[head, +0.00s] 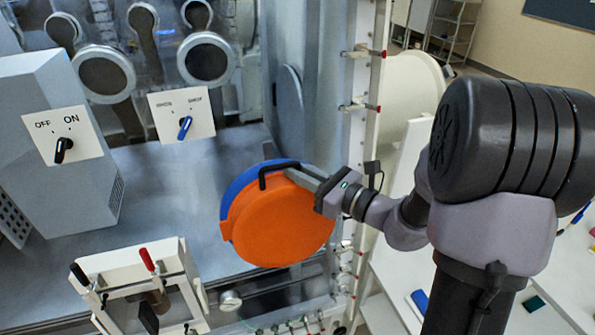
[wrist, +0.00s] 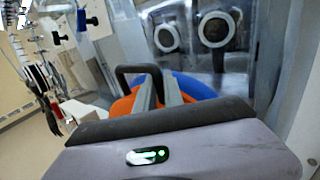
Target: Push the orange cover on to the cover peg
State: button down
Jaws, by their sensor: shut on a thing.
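The orange cover (head: 280,225) is a round disc with a black handle (head: 264,177) near its top. It stands roughly upright in front of a blue disc (head: 238,185); I cannot tell whether they touch. My gripper (head: 300,177) is shut on the cover's handle from the right. In the wrist view, the two fingers (wrist: 152,93) reach to the handle (wrist: 136,69), and parts of the orange cover (wrist: 121,106) and the blue disc (wrist: 194,86) show behind them. I cannot make out the cover peg for certain.
A pale upright rail (head: 371,140) with red-tipped fittings stands right of the cover. An OFF/ON switch panel (head: 82,145) and a second switch panel (head: 198,122) are left. A clamp fixture with red and black handles (head: 135,265) is at lower left. A white bench (head: 545,270) lies right.

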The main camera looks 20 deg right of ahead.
jog(key=s, duration=0.6)
jog(key=shift+s+r+b, duration=0.35)
jog(key=shift+r+b, duration=0.1)
dwell(0.6)
jog(key=s+b, duration=0.2)
jog(key=s, duration=0.1)
jog(key=shift+d+b, duration=0.15)
jog(key=shift+b, duration=0.25)
jog(key=shift+s+r+b, duration=0.15)
jog(key=shift+s+b, duration=0.15)
jog(key=shift+b, duration=0.35)
jog(key=shift+s+r+b, duration=0.2)
jog(key=shift+s+b, duration=0.9)
jog(key=shift+s+r+b, duration=0.15)
jog(key=shift+s+b, duration=0.9)
